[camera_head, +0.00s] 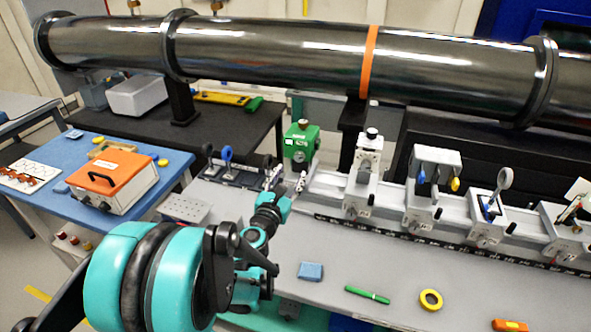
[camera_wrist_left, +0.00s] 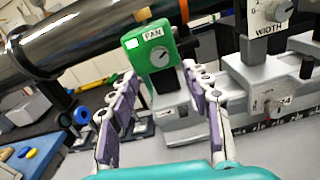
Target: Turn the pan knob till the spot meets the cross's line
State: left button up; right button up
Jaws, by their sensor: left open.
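The green pan unit (camera_head: 300,142) stands at the back of the grey bench. In the left wrist view the green box (camera_wrist_left: 143,44) carries a PAN label and a grey round knob (camera_wrist_left: 160,56) on its front face. My left gripper (camera_head: 288,187) is in front of and below the green unit. In the left wrist view its purple-padded fingers (camera_wrist_left: 159,78) are apart, with nothing between them, and the knob lies beyond and just above the gap. I see no contact with the knob. I cannot make out the spot or the cross. My right gripper is not in view.
To the right, a rail carries several optics, including a WIDTH unit (camera_wrist_left: 268,22). A blue block (camera_head: 311,271), green pen (camera_head: 367,294), yellow ring (camera_head: 431,299) and orange block (camera_head: 510,325) lie on the bench. A dark beam pipe (camera_head: 280,55) crosses behind. An orange-lidded box (camera_head: 110,170) stands left.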

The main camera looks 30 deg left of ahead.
aim_at(299, 158)
pick_arm(q)
jog(key=b+x, duration=0.1)
jog(key=x, duration=0.7)
jog(key=shift+a, duration=0.1)
jog(key=shift+s, duration=0.1)
grip_shut()
